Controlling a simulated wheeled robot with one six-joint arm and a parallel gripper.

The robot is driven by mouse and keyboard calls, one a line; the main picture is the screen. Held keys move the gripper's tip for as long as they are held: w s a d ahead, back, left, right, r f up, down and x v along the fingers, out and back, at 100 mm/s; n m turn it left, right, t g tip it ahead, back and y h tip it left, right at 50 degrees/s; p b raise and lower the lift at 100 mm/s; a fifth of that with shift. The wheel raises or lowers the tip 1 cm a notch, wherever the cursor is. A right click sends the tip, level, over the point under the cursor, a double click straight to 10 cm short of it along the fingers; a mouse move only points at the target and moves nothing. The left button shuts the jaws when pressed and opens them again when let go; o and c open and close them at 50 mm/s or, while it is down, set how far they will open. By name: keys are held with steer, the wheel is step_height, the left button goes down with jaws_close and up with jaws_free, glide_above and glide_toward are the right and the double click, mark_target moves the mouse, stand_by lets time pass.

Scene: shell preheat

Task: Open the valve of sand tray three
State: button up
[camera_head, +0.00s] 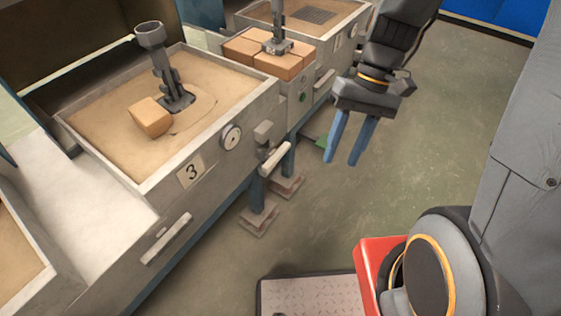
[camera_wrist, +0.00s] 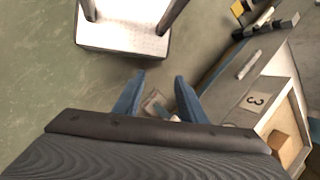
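Sand tray three (camera_head: 205,176) is the large grey tray at the left, with a "3" plate (camera_head: 190,170) on its front wall. A lever valve with a pale handle (camera_head: 275,158) sits on the tray's front near its right corner; the handle is tilted, rising to the right. My gripper (camera_head: 341,161) hangs in the air to the right of the valve, apart from it, its blue fingers spread with nothing between them. The wrist view also shows the "3" plate (camera_wrist: 256,99) at the right and my open fingers (camera_wrist: 160,76). Pale parts behind the fingers there are partly hidden.
A round dial (camera_head: 231,137) is beside the valve. A white bar handle (camera_head: 167,238) is lower left on the tray's front. A brick (camera_head: 151,117) and a grey metal piece (camera_head: 165,66) are in the sand. Another tray (camera_head: 322,50) stands behind.

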steer(key=w+a+f+g+y+b, duration=0.1)
steer(key=w+a+f+y+b, duration=0.15)
steer(key=f, duration=0.25)
steer(key=w+a+f+g+y+b, duration=0.1)
steer(key=w+a+f+y+b, duration=0.15)
steer(key=f+b, duration=0.2)
steer(key=n+t+y+b, duration=0.1)
steer(key=t+y+b, duration=0.3)
steer(key=y+b, duration=0.7)
glide_toward(282, 156)
steer(key=shift+h, duration=0.6)
steer(key=a, duration=0.2)
steer(key=a+r, duration=0.1)
steer(key=a, duration=0.1)
steer(key=shift+s+a, duration=0.1)
steer(key=shift+s, duration=0.05)
steer(key=shift+s+a+r+b, duration=0.15)
steer(key=shift+a+b, duration=0.1)
steer(key=shift+a, duration=1)
steer(key=shift+s+a+f+b, duration=0.1)
steer(key=shift+s+a+b, duration=0.1)
steer(key=shift+a, duration=1.05)
steer(key=shift+s+a+r+b, duration=0.1)
steer(key=shift+a+b, duration=0.15)
steer(key=shift+a, duration=1)
jaws_close()
